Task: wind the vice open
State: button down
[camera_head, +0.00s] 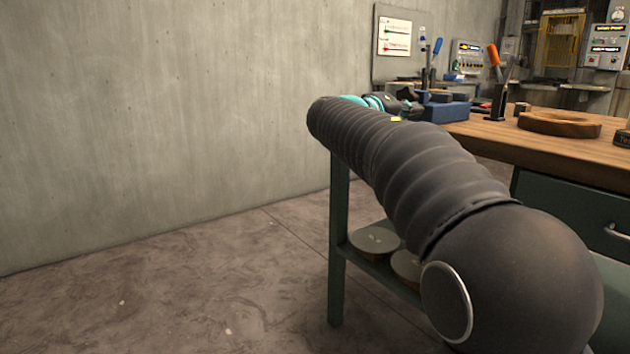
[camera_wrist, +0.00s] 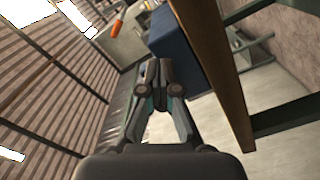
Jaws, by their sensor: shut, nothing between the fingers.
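A blue block-like body, which looks like the vice (camera_head: 446,112), stands at the far left end of the wooden workbench. In the wrist view a dark blue block (camera_wrist: 176,50), likely the same vice, lies just beyond the fingers. I cannot make out its handle or screw, or how far its jaws are apart. My gripper (camera_wrist: 159,65) is shut and empty, its fingertips close in front of or beside the blue block; contact cannot be told. In the head view my arm hides part of the bench end and most of my gripper.
The workbench top (camera_head: 560,140) holds a round wooden ring (camera_head: 558,124) and an upright tool with an orange handle (camera_head: 494,56). A blue-handled tool (camera_head: 437,47) stands farther back. Round lidded items (camera_head: 374,240) sit on the lower shelf. The floor at left is clear up to the concrete wall.

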jog(key=shift+s+d+r, duration=0.15)
jog(key=shift+s+r, duration=0.1)
jog(key=shift+r, duration=0.6)
dwell(0.3)
jog(key=shift+f+b, duration=0.1)
jog(key=shift+b, duration=0.25)
jog(key=v, duration=0.6)
jog(key=shift+s+d, duration=0.25)
jog(key=shift+s, duration=0.1)
